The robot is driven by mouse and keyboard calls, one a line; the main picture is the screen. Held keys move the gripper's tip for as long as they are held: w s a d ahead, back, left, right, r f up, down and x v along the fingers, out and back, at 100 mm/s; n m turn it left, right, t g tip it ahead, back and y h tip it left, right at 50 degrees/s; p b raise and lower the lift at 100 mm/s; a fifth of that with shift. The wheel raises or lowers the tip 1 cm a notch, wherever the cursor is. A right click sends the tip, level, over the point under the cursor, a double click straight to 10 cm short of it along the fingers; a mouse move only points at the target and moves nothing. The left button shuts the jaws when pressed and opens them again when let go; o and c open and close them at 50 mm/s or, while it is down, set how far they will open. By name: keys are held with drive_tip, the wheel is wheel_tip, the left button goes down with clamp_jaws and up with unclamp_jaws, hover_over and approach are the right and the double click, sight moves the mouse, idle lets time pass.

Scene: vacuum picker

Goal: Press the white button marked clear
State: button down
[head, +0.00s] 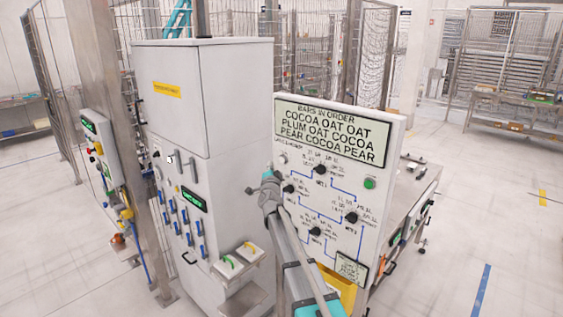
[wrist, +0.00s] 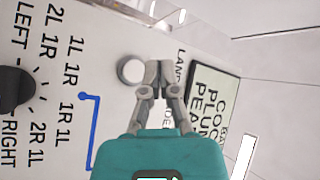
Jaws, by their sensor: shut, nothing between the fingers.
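A round white button (head: 283,158) sits at the upper left of the upright white panel (head: 386,165), just below its text display. In the wrist view the white button (wrist: 131,69) is just left of my fingertips. My gripper (wrist: 158,70) is shut and empty, with its tips together beside the button. I cannot tell whether the tips touch the panel. My fingers partly cover the lettering near the button, and I cannot read the word clear. In the head view my gripper (head: 270,176) is in front of the panel's left edge, below the button.
The display (head: 333,129) lists bars in order. Several black knobs, including one (head: 351,217) at right, and a green button (head: 370,183) share the panel. A tall white cabinet (head: 205,110) stands close at left. Open floor (head: 480,215) lies to the right.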

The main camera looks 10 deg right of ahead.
drive_tip(key=shift+w+d, duration=0.5)
drive_tip(key=shift+d, duration=0.2)
drive_tip(key=shift+w+d, duration=0.5)
drive_tip(key=shift+d, duration=0.2)
drive_tip(key=shift+w+d, duration=0.45)
drive_tip(key=shift+d, duration=0.15)
idle(1.8)
drive_tip(key=shift+s+a, duration=0.1)
drive_tip(key=shift+a, duration=0.05)
drive_tip(key=shift+s+a, duration=0.35)
drive_tip(key=shift+a, duration=0.1)
drive_tip(key=shift+s+a, duration=0.1)
drive_tip(key=shift+a, duration=0.05)
idle(0.4)
drive_tip(key=shift+s+a, duration=0.7)
drive_tip(key=shift+a, duration=0.25)
drive_tip(key=shift+s+a, duration=0.7)
drive_tip(key=shift+a, duration=0.2)
